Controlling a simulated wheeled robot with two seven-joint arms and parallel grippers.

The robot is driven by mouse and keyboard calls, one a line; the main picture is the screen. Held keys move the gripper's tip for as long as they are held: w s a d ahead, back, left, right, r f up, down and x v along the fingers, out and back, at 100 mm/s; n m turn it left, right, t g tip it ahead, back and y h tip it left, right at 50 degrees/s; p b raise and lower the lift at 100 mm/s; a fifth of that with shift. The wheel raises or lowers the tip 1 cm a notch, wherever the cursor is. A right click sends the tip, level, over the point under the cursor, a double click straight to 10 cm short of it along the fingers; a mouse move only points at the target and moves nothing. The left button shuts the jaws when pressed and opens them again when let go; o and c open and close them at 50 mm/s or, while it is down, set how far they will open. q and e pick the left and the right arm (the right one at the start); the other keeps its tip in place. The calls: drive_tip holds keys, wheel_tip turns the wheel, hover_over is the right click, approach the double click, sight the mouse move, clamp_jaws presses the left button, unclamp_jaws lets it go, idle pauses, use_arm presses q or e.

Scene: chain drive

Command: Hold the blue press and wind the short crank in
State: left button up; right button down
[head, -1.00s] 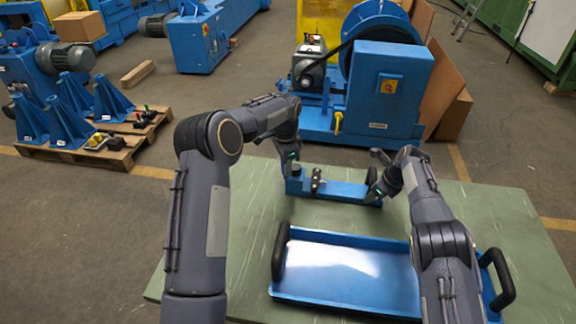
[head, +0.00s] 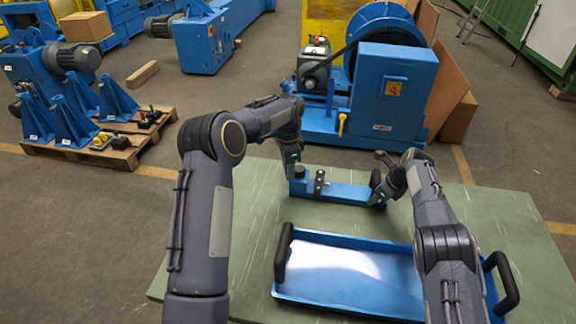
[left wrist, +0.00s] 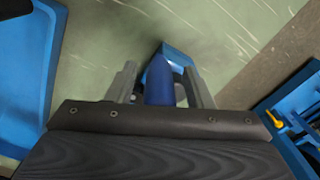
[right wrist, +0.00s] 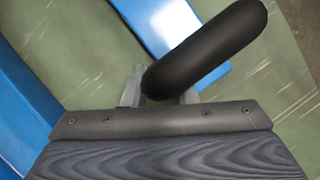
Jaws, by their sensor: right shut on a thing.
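The blue press (head: 345,191) lies across the far part of the green table, a long blue bar with a raised block at its left end and a small dark and silver fitting (head: 319,183) beside it. My left gripper (head: 293,166) is at the left end. In the left wrist view its fingers (left wrist: 161,88) stand on both sides of a blue upright part (left wrist: 159,82), with gaps showing. The crank's black handle (right wrist: 205,50) crosses between the fingers of my right gripper (right wrist: 160,96), which is shut on it at the bar's right end. The crank's arm is hidden.
A blue tray (head: 350,239) with black handles (head: 284,252) lies on the green table (head: 475,212) nearer to me, under my right forearm. A large blue machine (head: 395,90) stands on the floor behind the table. Bare tabletop shows on the right.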

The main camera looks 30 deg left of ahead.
use_arm(q)
drive_tip(key=shift+r, duration=0.1)
wheel_tip(320, 180, up, 12)
drive_tip(key=shift+f, duration=0.1)
idle(0.4)
drive_tip(key=n, duration=0.7)
drive_tip(key=shift+d+r, duration=0.1)
drive_tip(key=shift+r, duration=0.2)
use_arm(e)
drive_tip(key=shift+a, duration=0.1)
use_arm(q)
drive_tip(key=shift+f+n, duration=0.15)
drive_tip(key=shift+n, duration=0.25)
drive_tip(key=shift+f, duration=0.35)
wheel_tip(320, 180, down, 11)
